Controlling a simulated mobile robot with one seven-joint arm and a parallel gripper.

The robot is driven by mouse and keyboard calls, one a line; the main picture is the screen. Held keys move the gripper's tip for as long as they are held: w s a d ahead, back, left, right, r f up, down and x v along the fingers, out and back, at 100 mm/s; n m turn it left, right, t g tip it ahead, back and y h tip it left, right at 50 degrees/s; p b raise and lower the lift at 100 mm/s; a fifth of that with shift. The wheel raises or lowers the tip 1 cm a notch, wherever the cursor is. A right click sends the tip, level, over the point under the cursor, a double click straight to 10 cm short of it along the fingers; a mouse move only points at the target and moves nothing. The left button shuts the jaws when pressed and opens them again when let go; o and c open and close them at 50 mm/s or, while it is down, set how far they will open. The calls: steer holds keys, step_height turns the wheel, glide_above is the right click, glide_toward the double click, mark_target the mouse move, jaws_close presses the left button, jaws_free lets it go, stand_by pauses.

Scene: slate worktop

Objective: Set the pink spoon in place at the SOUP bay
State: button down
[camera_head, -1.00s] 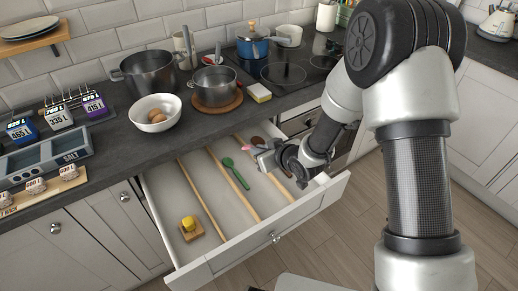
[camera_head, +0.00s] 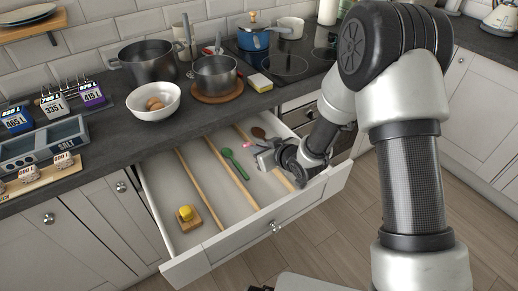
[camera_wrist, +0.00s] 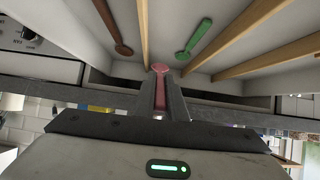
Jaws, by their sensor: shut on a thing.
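The pink spoon (camera_head: 247,145) is in my gripper (camera_head: 262,158), over the right part of the open drawer (camera_head: 235,245). In the wrist view the spoon's pink end (camera_wrist: 159,69) shows between the two fingers (camera_wrist: 161,88), which are shut on it; the rest of it is mostly hidden. A green spoon (camera_head: 235,162) and a brown spoon (camera_head: 258,132) lie in the drawer near the gripper, apart from it. I cannot read a SOUP label in these frames.
Thin wooden dividers (camera_head: 199,187) split the drawer. A yellow item on a wooden block (camera_head: 188,217) lies in its left part. The worktop above holds a white bowl of eggs (camera_head: 153,101), pots (camera_head: 214,72), and a grey compartment tray (camera_head: 45,141) marked SALT at the left.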

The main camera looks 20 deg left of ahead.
steer(key=c, duration=1.7)
jaws_free()
steer(key=f, duration=0.1)
steer(key=s+d+f, duration=0.1)
steer(key=f, duration=0.1)
steer(key=shift+d, duration=0.2)
steer(key=shift+w+a+r+p+v, duration=0.25)
steer(key=shift+r+p+v, duration=0.3)
steer(key=shift+v, duration=2.4)
steer(key=shift+w+a+r+p+v, duration=0.1)
steer(key=shift+a+r+p+v, duration=0.3)
steer(key=shift+v, duration=2.5)
steer(key=shift+w+a+r+p+v, duration=0.15)
steer(key=shift+r+p+v, duration=0.45)
steer(key=shift+v, duration=2.35)
steer(key=shift+w+f, duration=0.1)
